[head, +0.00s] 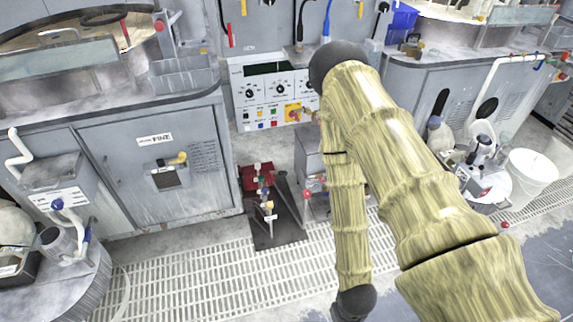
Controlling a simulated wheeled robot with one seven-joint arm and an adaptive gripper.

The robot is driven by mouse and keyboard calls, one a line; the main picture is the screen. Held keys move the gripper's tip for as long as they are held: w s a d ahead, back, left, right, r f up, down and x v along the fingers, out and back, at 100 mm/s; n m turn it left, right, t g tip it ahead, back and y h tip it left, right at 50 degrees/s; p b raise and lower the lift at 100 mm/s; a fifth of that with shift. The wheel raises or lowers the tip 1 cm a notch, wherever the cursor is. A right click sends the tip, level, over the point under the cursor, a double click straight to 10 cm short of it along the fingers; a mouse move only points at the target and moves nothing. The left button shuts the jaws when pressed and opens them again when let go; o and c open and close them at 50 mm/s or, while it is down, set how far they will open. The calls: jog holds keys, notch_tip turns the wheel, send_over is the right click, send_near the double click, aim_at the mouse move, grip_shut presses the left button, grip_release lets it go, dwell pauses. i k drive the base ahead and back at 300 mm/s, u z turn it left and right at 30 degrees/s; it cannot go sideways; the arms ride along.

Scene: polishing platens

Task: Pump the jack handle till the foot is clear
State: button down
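A low red block (250,178) stands on the floor between the cabinets, with a dark plate (268,238) in front of it. Small red, blue and white fittings stand in a row there, and a dark bar (290,200) slants beside them. This may be the jack, but I cannot make out which part is its handle. I cannot pick out the foot or whether it touches the floor. My arm, in a bamboo-patterned cover, rises from the lower right and bends down to a dark joint at the bottom edge. My gripper is not visible.
A grey cabinet (150,175) marked FINE stands left, under a platen basin. A control panel (268,92) stands behind the red block. A grey box (312,165) is partly behind my arm. A white bucket (533,170) stands right. Floor grating (200,285) runs across the front.

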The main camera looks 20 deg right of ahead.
aim_at(281, 173)
jog(key=z, duration=0.15)
jog(key=i, duration=1.05)
jog(key=u, duration=0.65)
